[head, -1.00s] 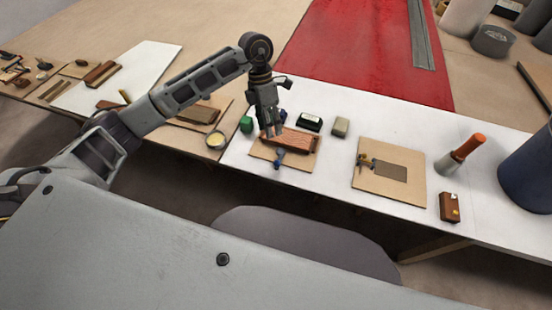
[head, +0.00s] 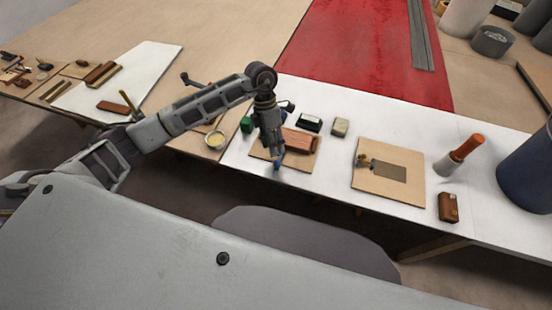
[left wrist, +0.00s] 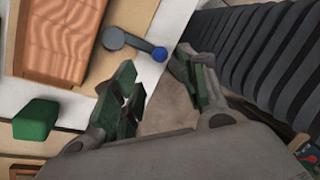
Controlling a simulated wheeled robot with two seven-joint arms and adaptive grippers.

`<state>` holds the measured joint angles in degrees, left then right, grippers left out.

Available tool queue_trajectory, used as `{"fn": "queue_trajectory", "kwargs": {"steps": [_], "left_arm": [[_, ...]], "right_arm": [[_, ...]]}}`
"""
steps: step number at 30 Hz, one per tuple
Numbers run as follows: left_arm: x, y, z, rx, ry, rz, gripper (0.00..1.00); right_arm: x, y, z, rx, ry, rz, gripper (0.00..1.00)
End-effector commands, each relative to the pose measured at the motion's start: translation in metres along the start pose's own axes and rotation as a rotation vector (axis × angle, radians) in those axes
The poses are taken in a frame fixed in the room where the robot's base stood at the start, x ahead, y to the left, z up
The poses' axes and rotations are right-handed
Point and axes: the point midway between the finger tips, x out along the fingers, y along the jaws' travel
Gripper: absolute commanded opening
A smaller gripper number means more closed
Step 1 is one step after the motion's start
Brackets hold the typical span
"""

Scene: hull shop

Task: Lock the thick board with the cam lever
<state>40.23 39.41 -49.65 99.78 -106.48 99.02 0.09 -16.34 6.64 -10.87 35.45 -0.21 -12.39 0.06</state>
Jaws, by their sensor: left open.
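The thick board (head: 302,141) is a reddish-brown wooden block lying on a plywood base (head: 309,163) on the white table. It also shows in the left wrist view (left wrist: 60,40), with pronounced grain. The cam lever (left wrist: 134,43) is a dark arm from a round pivot, ending in a blue knob (left wrist: 160,54). The pivot is beside the board's edge and the arm points away from the board. In the head view the knob (head: 277,166) shows just below my left gripper (head: 275,156). The left gripper (left wrist: 158,82) is open and empty, its fingertips close to the knob. My right gripper is out of view.
A second plywood fixture (head: 413,192) lies right, with clear table between.

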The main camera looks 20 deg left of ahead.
Motion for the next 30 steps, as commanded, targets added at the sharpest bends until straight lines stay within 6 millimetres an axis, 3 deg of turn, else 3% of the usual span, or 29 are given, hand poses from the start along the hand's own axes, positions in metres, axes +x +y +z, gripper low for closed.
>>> {"fn": "queue_trajectory", "kwargs": {"steps": [7,15,24,29,30], "left_arm": [[0.033,-0.001,0.000,0.000,0.001,-0.002,0.43],[0.061,-0.001,0.000,0.001,0.000,-0.002,0.43],[0.069,-0.001,0.000,0.001,-0.001,0.000,0.43],[0.069,0.000,0.000,0.001,-0.001,0.000,0.43],[0.069,0.000,0.000,0.001,-0.001,0.000,0.39]], "right_arm": [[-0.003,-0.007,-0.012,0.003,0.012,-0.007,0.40],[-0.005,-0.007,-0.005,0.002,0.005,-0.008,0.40],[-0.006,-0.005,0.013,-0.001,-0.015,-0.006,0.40],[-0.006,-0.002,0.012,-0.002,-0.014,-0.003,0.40],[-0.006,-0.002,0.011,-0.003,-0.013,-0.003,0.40]]}}
